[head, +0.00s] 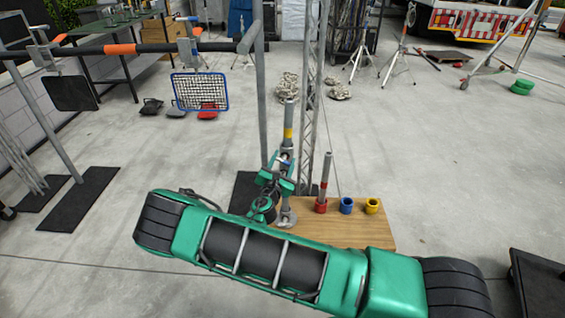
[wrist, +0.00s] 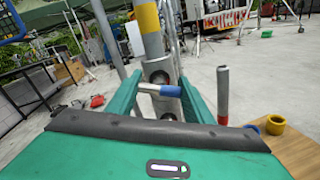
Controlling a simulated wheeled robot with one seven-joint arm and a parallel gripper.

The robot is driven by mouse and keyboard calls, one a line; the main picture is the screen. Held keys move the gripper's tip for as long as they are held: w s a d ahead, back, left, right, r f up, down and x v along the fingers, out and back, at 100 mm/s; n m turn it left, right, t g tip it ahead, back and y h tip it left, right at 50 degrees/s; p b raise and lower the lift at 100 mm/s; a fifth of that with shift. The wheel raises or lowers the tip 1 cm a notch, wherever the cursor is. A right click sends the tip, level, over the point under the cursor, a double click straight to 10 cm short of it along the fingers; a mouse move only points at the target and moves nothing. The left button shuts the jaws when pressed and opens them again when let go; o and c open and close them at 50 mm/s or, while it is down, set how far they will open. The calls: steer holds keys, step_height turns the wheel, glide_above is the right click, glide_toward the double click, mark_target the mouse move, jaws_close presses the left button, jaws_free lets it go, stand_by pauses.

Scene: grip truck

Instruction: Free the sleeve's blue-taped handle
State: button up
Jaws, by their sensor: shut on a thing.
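A grey upright post with a yellow band (head: 288,133) stands on the wooden board; the band also shows in the wrist view (wrist: 149,18). The grey metal sleeve (wrist: 158,68) sits on the post below the band. My gripper (head: 279,183) is at the sleeve. The exact contact at the fingertips is partly hidden.
A lattice mast (head: 311,90) rises close behind the post. Open concrete floor lies to the right.

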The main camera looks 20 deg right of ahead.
steer(key=o, duration=1.1)
steer(key=shift+c, duration=0.2)
steer(key=v, duration=1)
steer(key=shift+s+a, duration=0.2)
steer(key=shift+s, duration=0.1)
